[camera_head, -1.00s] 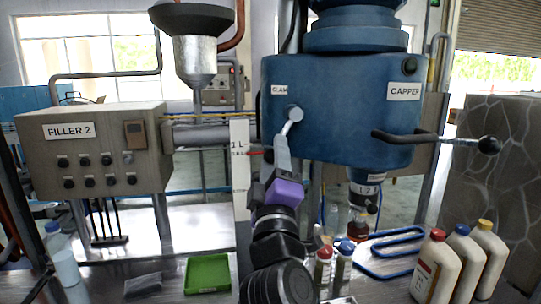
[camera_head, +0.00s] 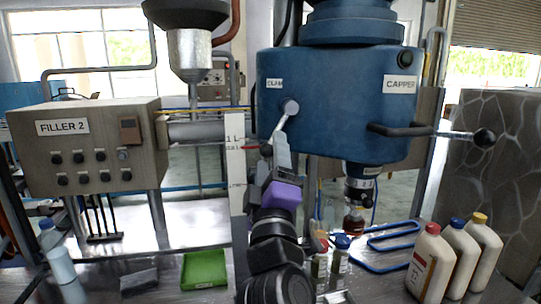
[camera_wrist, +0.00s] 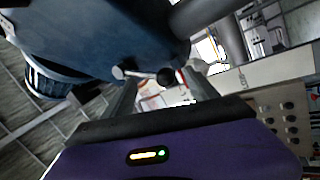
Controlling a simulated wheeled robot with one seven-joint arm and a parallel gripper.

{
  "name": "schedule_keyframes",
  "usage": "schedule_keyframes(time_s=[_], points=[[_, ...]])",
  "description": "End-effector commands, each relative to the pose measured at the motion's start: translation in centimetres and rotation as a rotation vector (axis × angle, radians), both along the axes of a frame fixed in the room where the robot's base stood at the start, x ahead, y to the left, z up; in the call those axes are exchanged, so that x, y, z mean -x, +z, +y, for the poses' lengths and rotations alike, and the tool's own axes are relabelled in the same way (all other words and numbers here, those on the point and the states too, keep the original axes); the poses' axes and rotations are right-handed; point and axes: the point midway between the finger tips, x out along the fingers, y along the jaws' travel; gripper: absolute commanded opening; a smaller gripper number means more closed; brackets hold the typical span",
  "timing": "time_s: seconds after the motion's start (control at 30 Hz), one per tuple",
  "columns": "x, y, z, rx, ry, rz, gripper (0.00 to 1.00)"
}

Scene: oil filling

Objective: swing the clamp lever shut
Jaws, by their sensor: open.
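The clamp lever (camera_head: 281,124) is a short pale metal arm on the front left of the blue capper (camera_head: 330,100), under a partly hidden label. It slants down and left from a round hub to a dark knob. In the wrist view the lever (camera_wrist: 140,74) points right, and its dark ball knob shows between my fingers in the picture. My gripper (camera_head: 277,153) is open, just below the lever in the head view. It also shows in the wrist view (camera_wrist: 162,85), with a finger on each side of the knob. I cannot tell whether a finger touches it.
A white scale post (camera_head: 236,170) stands close left of my gripper. The capper's long handle with a black ball (camera_head: 484,138) sticks out at right. Several bottles (camera_head: 430,262), a blue rack (camera_head: 385,250) and a green tray (camera_head: 205,270) are on the metal table.

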Motion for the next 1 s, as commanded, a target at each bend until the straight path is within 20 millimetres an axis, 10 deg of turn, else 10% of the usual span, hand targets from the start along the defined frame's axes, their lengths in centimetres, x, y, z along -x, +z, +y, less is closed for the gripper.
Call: schedule_keyframes(time_s=[0.47, 1.0], points=[[5.3, -2.8, -0.6, -0.001, -0.001, 0.003, 0.68], [7.3, -0.7, 1.1, -0.132, 0.173, -0.057, 0.68]])
